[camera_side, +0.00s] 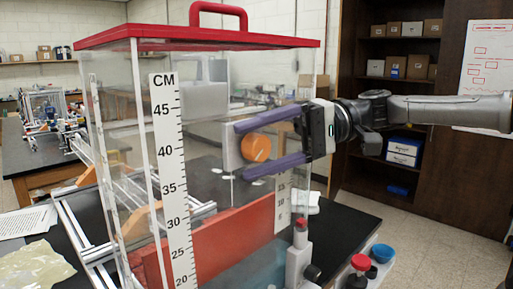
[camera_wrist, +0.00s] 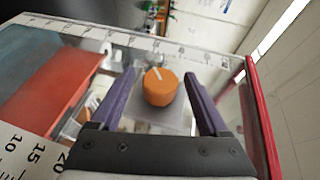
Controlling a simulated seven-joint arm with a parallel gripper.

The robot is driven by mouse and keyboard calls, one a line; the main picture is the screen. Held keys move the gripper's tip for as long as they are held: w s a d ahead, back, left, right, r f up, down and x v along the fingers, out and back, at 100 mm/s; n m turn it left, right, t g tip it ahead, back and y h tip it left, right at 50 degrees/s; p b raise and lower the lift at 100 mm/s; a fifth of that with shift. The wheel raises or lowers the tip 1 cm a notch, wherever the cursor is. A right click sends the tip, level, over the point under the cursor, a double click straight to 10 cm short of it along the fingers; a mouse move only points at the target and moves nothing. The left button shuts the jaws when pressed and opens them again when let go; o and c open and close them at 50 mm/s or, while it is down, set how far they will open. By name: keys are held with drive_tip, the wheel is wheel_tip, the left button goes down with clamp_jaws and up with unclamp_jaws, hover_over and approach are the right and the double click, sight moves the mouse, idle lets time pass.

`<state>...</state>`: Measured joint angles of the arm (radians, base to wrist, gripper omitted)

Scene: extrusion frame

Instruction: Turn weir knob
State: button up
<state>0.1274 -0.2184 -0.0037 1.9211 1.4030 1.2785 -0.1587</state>
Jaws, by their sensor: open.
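The weir knob is an orange round knob (camera_side: 256,147) on a grey square plate (camera_side: 232,150) at the clear tank's wall. In the wrist view the knob (camera_wrist: 160,87) shows a pale line on its face, pointing up and slightly left. My gripper (camera_side: 243,151) is open, with one purple finger above the knob and one below it in the side view. In the wrist view the fingers (camera_wrist: 158,82) stand to the left and right of the knob, with gaps between. I cannot tell how far the fingertips reach along the knob.
The clear tank has a red lid (camera_side: 195,36) with a handle and a centimetre scale (camera_side: 168,180). A red panel (camera_side: 225,245) stands low inside it. Valves with red and blue caps (camera_side: 360,262) stand at the lower right. Free air lies right of the tank around my arm.

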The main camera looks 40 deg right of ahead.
drive_tip(key=shift+a, duration=0.2)
clamp_jaws()
drive_tip(key=shift+m+t+y, duration=0.6)
drive_tip(key=shift+m+y, duration=0.1)
drive_tip(key=shift+y, duration=0.7)
unclamp_jaws()
